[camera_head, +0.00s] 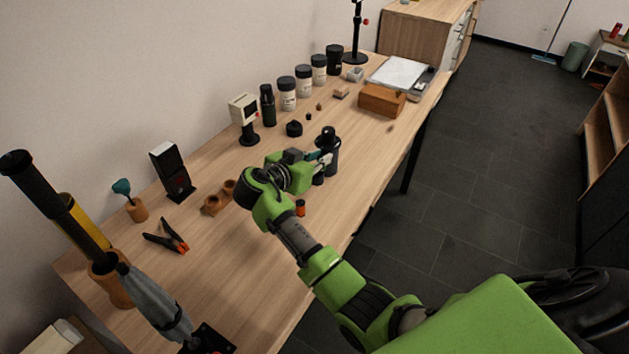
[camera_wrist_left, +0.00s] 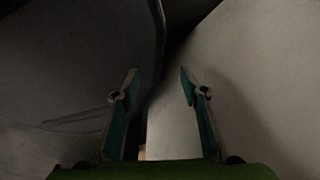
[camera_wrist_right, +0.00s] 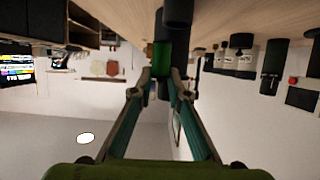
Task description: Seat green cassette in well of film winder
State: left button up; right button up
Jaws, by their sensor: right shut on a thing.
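The green cassette (camera_wrist_right: 162,57) is a small green cylinder with dark ends, held between the fingertips of my right gripper (camera_wrist_right: 162,76) in the right wrist view. In the head view my right gripper (camera_head: 318,158) is over the table beside a dark bottle (camera_head: 331,142), and the cassette's green side cannot be made out there. My left gripper (camera_wrist_left: 159,80) is open and empty in the left wrist view, facing blurred grey surfaces; it is not in the head view. I cannot tell for sure which thing is the film winder.
An orange-and-black canister (camera_head: 300,208) stands near my right arm. A brown two-cup holder (camera_head: 218,197), pliers (camera_head: 167,236) and a black upright device (camera_head: 172,171) are to the left. Jars (camera_head: 287,94) line the wall. Bare wood (camera_head: 245,255) lies at the front.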

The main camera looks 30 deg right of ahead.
aim_at(314, 183)
jog(key=shift+w+a+f+b, duration=0.15)
jog(key=shift+w+f+b, duration=0.3)
jog(key=shift+w+f, duration=0.25)
jog(key=shift+f+b, duration=0.3)
jog(key=f+b, duration=0.2)
jog(key=f, duration=0.1)
jog(key=shift+w+f, duration=0.15)
jog(key=shift+w, duration=0.05)
pick_arm(q)
notch_tip(314, 183, down, 4)
jog(key=shift+f, duration=0.1)
pick_arm(e)
jog(key=o, duration=0.8)
jog(key=shift+o, duration=0.2)
